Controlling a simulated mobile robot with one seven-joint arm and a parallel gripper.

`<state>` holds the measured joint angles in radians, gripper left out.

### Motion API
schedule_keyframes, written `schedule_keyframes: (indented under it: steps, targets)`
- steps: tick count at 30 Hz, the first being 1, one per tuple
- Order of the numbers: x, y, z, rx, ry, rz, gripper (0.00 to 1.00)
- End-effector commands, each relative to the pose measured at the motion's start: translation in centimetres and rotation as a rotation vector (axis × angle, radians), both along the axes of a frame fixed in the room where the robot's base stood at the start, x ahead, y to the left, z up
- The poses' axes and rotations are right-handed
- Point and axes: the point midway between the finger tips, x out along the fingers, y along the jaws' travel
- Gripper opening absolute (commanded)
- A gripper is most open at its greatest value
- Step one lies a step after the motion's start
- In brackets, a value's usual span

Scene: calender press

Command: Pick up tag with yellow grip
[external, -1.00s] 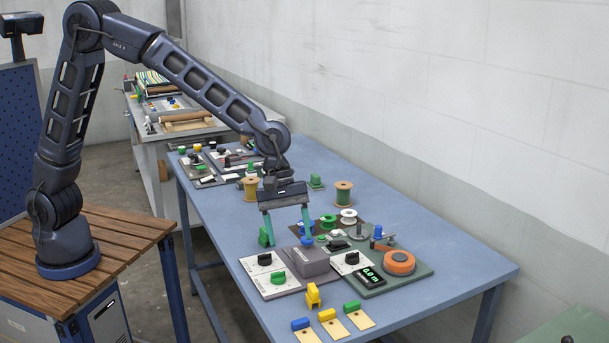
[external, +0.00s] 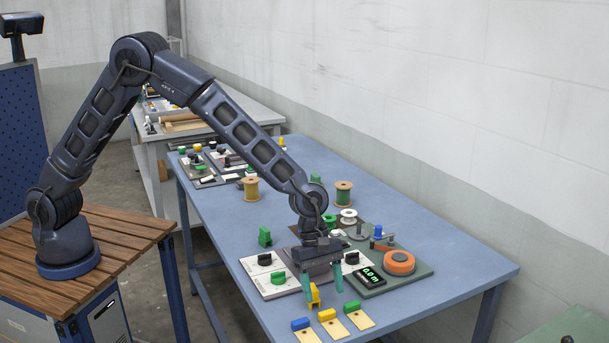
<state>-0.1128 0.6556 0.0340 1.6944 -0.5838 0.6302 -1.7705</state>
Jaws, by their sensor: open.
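The tag with the yellow grip (external: 327,315) lies at the near end of the blue table, its pale plate toward the front edge. It is the middle one of three tags, between the blue-grip tag (external: 300,324) on its left and the green-grip tag (external: 352,306) on its right. My gripper (external: 323,296) is open, with teal fingers pointing down. It is behind the tags in the picture, over the near side of the panels. A separate yellow piece (external: 315,297) shows between the fingers; I cannot tell whether they touch it.
Panels with black and green knobs (external: 278,277) lie behind the tags. A grey-green board (external: 425,271) with an orange disc (external: 399,262) and a display (external: 369,278) is to the right. Spools (external: 343,192) stand farther back. The table right of the tags is clear.

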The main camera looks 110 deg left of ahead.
Motion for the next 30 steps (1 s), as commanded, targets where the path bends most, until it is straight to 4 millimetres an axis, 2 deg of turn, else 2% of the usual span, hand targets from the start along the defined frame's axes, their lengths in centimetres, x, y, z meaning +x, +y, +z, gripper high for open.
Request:
schedule_keyframes:
  steps: [5, 15, 23, 30]
  targets:
    - [0.3, -0.3, -0.9, 0.0, 0.0, 0.0, 0.64]
    - [1.4, -1.6, -4.7, 0.0, 0.0, -0.001, 0.64]
    - [1.5, -1.7, -4.9, 0.0, -0.002, -0.001, 0.64]
    - [1.5, -1.7, -4.9, 0.0, -0.002, -0.001, 0.17]
